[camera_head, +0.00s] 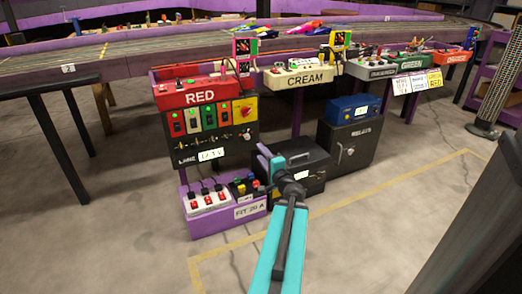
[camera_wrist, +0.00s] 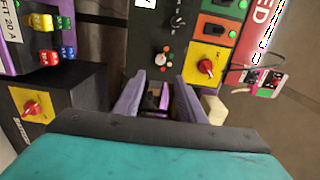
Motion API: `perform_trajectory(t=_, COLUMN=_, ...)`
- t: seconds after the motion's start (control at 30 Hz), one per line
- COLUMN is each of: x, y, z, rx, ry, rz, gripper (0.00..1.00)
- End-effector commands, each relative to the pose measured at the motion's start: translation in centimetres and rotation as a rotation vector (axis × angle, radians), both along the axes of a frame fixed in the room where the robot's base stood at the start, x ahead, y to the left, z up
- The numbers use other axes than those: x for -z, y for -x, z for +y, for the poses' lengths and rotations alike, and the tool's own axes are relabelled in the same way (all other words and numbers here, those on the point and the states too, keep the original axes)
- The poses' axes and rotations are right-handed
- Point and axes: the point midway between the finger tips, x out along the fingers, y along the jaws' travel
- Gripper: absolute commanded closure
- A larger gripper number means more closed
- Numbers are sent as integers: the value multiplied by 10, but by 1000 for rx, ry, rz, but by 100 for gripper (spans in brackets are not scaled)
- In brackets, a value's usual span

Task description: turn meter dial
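No dial is legibly marked as the meter dial. The black panel (camera_head: 210,147) under the RED console has a round knob (camera_head: 246,134) at its right. In the wrist view a small knob (camera_wrist: 160,58) with a pale pointer and coloured dots sits just past my fingertips. A dark knob (camera_wrist: 176,22) is above it. A red rotary knob (camera_wrist: 207,67) on a yellow plate is to the right. My gripper (camera_wrist: 161,80) is open, its lavender fingers apart, with nothing clearly held between them. In the head view my gripper (camera_head: 272,165) overlaps the panel's lower right; contact cannot be judged.
A purple switch box (camera_head: 225,221) stands on the floor at lower left, beside a black case (camera_head: 300,158). A dark cabinet (camera_head: 346,148) with a blue box (camera_head: 354,108) on top is to the right. The RED console (camera_head: 198,95) and CREAM console (camera_head: 305,77) line the track table. Foreground floor is clear.

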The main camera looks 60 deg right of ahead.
Motion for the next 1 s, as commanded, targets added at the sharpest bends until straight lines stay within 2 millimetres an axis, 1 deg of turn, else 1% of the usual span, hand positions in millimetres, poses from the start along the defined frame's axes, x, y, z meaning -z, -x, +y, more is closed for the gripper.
perform_trajectory(t=0.03, x=-3, y=2, z=1, rx=0, ry=-1, rz=0, gripper=63)
perform_trajectory(t=0.4, x=-3, y=11, z=8, rx=1, ry=1, rz=-1, gripper=63)
perform_trajectory(t=1.0, x=-1, y=12, z=10, rx=1, ry=1, rz=-2, gripper=63)
